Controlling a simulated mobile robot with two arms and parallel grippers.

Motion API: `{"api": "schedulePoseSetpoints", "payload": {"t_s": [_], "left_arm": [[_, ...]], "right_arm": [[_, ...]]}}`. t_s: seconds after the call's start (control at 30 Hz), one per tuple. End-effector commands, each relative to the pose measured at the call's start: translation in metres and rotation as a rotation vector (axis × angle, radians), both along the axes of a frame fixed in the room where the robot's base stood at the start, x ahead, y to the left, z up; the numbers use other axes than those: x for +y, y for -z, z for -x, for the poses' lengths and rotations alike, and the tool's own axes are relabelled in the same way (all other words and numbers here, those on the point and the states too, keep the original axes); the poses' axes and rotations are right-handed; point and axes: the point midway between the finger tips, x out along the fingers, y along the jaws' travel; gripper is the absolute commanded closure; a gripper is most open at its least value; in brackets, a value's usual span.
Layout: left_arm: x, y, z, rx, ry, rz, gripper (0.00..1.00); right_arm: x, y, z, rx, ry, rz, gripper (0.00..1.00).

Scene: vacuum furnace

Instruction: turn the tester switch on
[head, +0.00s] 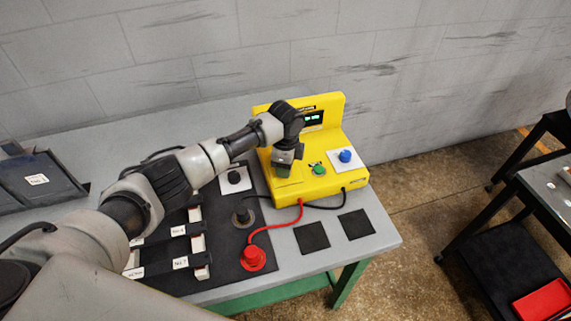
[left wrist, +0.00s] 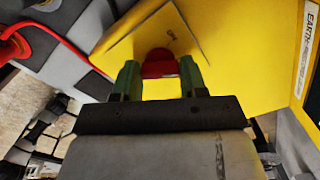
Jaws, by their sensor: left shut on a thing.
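The yellow tester (head: 335,140) stands at the back of the bench, with a lit green display on its upright part. My left gripper (head: 284,158) is over the left part of its lower face and hides the switch in the head view. In the left wrist view the two green fingertips of my left gripper (left wrist: 160,78) are shut on a red switch knob (left wrist: 160,63). The knob sits on a yellow plate (left wrist: 135,45) with a small mark above it, too small to read surely. My right gripper is not in view.
A green knob (head: 319,170) and a blue knob (head: 345,156) are right of the gripper on the tester. A red lead (head: 275,227) runs to a red plug (head: 253,259) in front, and a black plug (head: 242,217) stands nearby. Black squares (head: 311,237) lie on the bench's right.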

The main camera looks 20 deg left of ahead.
Motion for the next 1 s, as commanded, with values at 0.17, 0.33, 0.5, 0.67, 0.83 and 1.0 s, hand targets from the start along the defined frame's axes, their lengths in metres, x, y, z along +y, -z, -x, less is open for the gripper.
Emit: {"api": "schedulePoseSetpoints", "payload": {"t_s": [0.17,0.33,0.5,0.67,0.83,1.0], "left_arm": [[0.0,-0.002,-0.001,-0.004,0.003,0.001,0.81],[0.0,-0.002,-0.001,-0.004,0.003,0.001,0.47],[0.0,-0.001,-0.001,-0.003,0.002,0.0,0.32],[0.0,-0.001,0.0,-0.002,0.001,0.0,0.32],[0.0,-0.011,-0.001,-0.004,0.002,0.002,0.32],[0.0,-0.041,-0.002,-0.007,0.003,0.003,0.32]], "right_arm": [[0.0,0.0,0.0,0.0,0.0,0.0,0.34],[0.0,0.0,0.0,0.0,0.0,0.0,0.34],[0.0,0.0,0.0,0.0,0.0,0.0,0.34],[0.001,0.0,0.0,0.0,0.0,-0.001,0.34],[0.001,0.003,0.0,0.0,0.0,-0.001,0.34],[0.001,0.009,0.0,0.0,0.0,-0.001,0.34]]}}
